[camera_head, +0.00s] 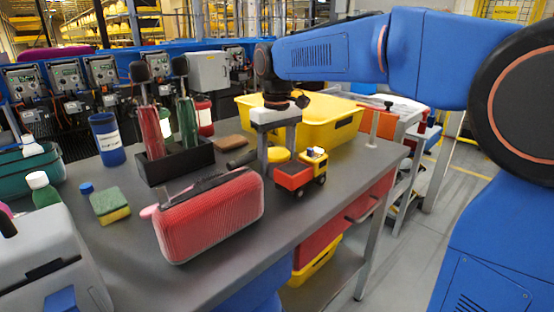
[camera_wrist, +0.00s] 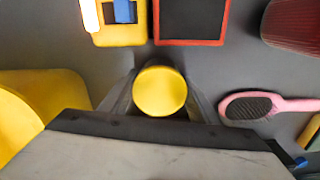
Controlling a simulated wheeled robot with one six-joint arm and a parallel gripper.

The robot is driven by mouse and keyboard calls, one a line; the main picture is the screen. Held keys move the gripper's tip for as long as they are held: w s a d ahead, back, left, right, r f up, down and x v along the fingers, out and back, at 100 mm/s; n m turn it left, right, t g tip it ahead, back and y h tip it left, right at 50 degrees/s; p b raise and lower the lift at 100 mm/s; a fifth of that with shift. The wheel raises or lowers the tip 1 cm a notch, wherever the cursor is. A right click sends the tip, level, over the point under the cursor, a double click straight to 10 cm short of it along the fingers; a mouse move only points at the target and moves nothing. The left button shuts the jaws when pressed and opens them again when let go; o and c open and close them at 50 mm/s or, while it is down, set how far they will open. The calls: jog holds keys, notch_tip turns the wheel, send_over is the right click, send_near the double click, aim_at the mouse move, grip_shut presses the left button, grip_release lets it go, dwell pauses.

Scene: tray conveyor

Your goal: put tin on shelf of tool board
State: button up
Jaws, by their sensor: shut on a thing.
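A round yellow tin (camera_wrist: 159,91) sits between the two fingers of my gripper (camera_wrist: 160,97) in the wrist view, its flat round top facing the camera. In the head view my gripper (camera_head: 277,148) points down over the grey table, and the yellow tin (camera_head: 279,155) shows low between its fingers. The gripper is shut on the tin. I cannot tell whether the tin touches the table. I cannot make out a tool board with a shelf in either view.
A toy truck (camera_head: 300,174) stands close beside the gripper. A yellow bin (camera_head: 337,126) is behind it. A red speaker (camera_head: 210,214) lies in front, and a black holder (camera_head: 174,163) with tools stands left. A pink brush (camera_wrist: 267,105) shows in the wrist view.

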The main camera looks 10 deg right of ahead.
jog(key=shift+f, duration=0.1)
jog(key=o, duration=1.4)
